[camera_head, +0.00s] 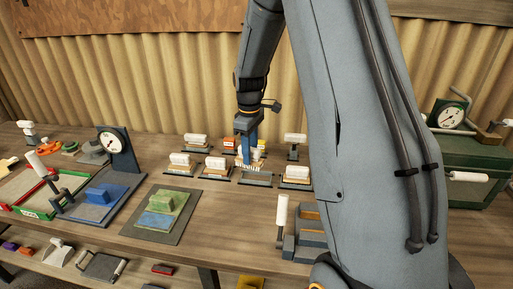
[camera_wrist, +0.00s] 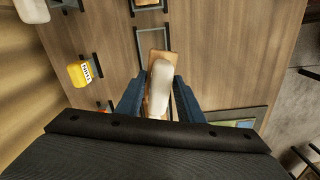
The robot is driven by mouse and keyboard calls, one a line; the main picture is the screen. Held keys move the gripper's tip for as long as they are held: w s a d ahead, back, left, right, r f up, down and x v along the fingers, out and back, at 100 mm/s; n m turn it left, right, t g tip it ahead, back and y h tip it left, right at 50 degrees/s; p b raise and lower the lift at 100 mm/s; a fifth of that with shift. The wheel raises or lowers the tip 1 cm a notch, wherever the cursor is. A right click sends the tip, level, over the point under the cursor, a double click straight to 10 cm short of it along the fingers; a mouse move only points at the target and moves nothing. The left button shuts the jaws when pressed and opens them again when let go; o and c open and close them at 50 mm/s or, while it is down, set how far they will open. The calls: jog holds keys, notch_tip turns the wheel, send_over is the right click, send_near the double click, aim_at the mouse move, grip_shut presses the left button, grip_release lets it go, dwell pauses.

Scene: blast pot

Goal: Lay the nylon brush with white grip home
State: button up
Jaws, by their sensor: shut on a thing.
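My gripper (camera_wrist: 160,100) is shut on a brush with a white grip (camera_wrist: 160,85) and a wooden back. In the wrist view the grip lies between the two blue fingers; the bristles are hidden underneath. In the head view my gripper (camera_head: 247,153) points down among the brush rests, and the held brush (camera_head: 244,169) shows just below the fingers. An empty dark frame (camera_wrist: 153,42) lies just ahead of the held brush in the wrist view; it appears as a bare rest (camera_head: 258,179) in the head view. The brush looks above the table, overlapping that frame's near edge.
White-gripped brushes (camera_head: 215,165) sit on rests to the left, another (camera_head: 296,173) to the right, and one (camera_head: 295,140) behind. A yellow labelled item (camera_wrist: 80,74) stands nearby. A green machine (camera_head: 470,160) stands far right.

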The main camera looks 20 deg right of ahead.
aim_at(257, 161)
jog(key=d+n, duration=0.2)
jog(key=shift+s+d+r+n+p, duration=0.1)
jog(key=shift+d+r+n+p, duration=0.05)
jog(key=shift+n+p, duration=0.2)
jog(key=shift+s, duration=0.1)
jog(key=shift+d+f+b, duration=0.1)
jog(key=shift+f+b, duration=0.6)
jog(key=shift+f, duration=1.5)
jog(key=shift+f, duration=0.25)
jog(key=shift+f, duration=0.65)
jog(key=shift+f, duration=0.65)
jog(key=o, duration=1.4)
